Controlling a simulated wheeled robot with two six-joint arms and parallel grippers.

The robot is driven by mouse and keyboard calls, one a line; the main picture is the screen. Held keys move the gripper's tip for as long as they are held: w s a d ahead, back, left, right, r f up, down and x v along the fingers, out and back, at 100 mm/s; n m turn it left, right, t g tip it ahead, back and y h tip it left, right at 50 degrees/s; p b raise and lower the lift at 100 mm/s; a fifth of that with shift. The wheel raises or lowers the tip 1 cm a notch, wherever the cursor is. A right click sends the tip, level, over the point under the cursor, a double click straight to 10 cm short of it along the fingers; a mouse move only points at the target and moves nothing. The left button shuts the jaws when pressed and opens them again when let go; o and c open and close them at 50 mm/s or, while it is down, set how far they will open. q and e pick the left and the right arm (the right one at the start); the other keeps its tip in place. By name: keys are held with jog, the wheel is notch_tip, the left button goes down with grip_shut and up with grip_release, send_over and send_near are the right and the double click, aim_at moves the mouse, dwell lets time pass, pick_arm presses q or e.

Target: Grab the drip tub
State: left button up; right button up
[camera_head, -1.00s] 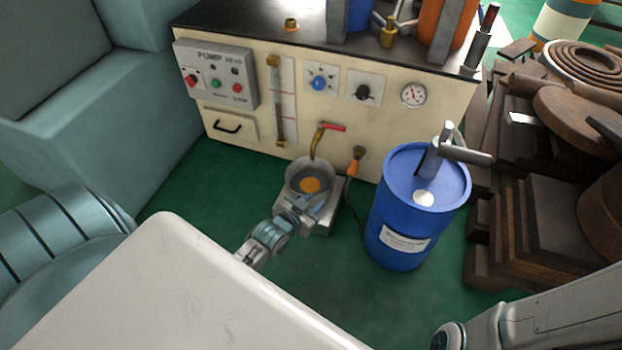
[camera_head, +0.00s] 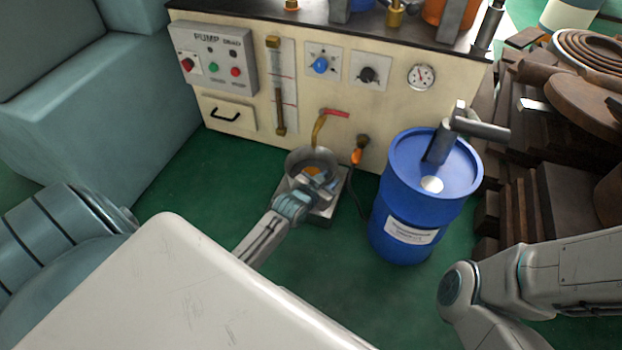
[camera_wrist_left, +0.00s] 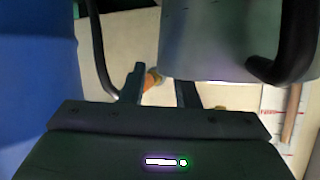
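The drip tub (camera_head: 297,157) is a round grey tub with something orange inside. It sits on a low square metal base on the floor, under a brass tap with a red lever. In the left wrist view the tub's grey wall (camera_wrist_left: 210,40) fills the upper right, with a thick black handle-like bar (camera_wrist_left: 292,45) on it. My left gripper (camera_head: 313,181) is at the tub's near side and partly hides it. In the left wrist view its two fingers (camera_wrist_left: 161,88) are apart, with nothing seen held; contact with the tub cannot be told. My right gripper is out of view.
A blue drum (camera_head: 402,203) stands right of the tub. The cream pump cabinet (camera_head: 235,148) is close behind, with an orange-handled valve (camera_head: 357,155) and dark hose beside the tub. Brown stacked parts (camera_head: 520,200) lie far right. Green floor (camera_head: 190,190) is clear left of the tub.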

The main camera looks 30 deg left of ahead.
pick_arm(q)
jog(key=shift+x, duration=0.9)
jog(key=shift+r, duration=0.1)
grip_shut()
dwell(0.7)
